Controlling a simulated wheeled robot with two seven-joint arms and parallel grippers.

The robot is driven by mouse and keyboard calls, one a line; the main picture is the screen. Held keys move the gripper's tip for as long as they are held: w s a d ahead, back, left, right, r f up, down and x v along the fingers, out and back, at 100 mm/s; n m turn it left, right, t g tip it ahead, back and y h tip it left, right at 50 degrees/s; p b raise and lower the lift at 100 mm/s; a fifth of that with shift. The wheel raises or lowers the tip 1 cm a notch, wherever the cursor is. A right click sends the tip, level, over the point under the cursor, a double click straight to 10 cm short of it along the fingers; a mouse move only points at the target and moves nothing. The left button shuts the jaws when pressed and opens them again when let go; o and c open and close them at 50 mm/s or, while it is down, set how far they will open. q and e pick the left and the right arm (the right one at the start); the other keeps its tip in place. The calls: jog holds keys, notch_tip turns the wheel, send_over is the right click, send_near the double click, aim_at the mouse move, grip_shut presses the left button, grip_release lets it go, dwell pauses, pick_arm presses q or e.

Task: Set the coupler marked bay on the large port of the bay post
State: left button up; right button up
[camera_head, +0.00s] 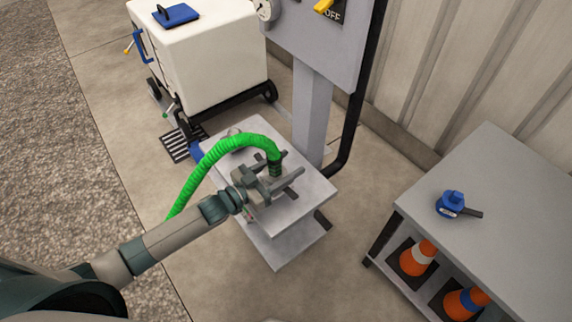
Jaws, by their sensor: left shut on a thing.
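My left gripper (279,178) comes in from the left and is shut on the dark ribbed end (274,168) of a green hose (222,150), above a low grey platform (315,193). The hose arches over and runs down to the left behind my arm. A grey post (313,115) rises behind the platform and carries a panel (318,45). A blue fitting (452,203) with a white label and dark stub lies on the grey table at the right; its lettering is too small to read. No large port shows clearly. My right gripper is out of view.
A white tote (215,65) with a blue cap (176,15) stands on a dark wheeled frame at the back left. The grey table (490,250) has orange cones (417,258) on its lower shelf. Concrete floor is clear between platform and table.

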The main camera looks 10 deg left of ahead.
pick_arm(q)
jog(key=o, duration=1.5)
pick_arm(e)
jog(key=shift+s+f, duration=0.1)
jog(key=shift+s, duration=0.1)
pick_arm(q)
jog(key=v, duration=1.7)
jog(key=shift+s+a+b, duration=0.15)
jog(key=shift+b, duration=0.2)
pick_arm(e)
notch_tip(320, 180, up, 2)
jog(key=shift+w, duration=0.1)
